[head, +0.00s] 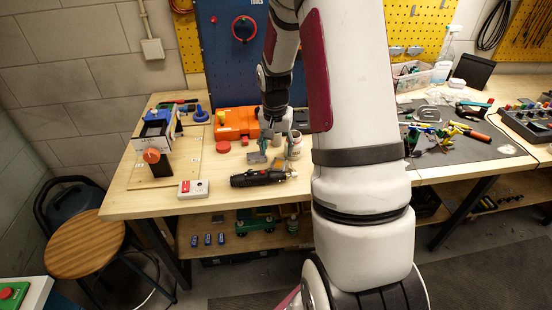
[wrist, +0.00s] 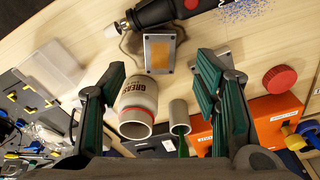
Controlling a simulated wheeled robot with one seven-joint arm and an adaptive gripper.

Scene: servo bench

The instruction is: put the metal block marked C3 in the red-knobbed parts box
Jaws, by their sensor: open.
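My gripper (wrist: 162,68) is open and empty, its green-padded fingers pointing down over the bench; it also shows in the head view (head: 271,138). A small metal block with a tan face (wrist: 161,54) lies beyond the fingertips, roughly between them in the wrist view. A second metal piece (wrist: 216,60) is partly hidden behind the right finger. I cannot read C3 on either. An orange box (head: 237,122) with a white label stands at the back of the bench, also at right in the wrist view (wrist: 262,122). I cannot make out a red knob on it.
A white grease can (wrist: 139,104) and a grey tube (wrist: 179,117) stand between the fingers' lines, close to the left finger and middle. A red disc (wrist: 279,78) lies at right. A black tool (head: 262,177) lies near the front edge, beside a red-and-white switch box (head: 193,189).

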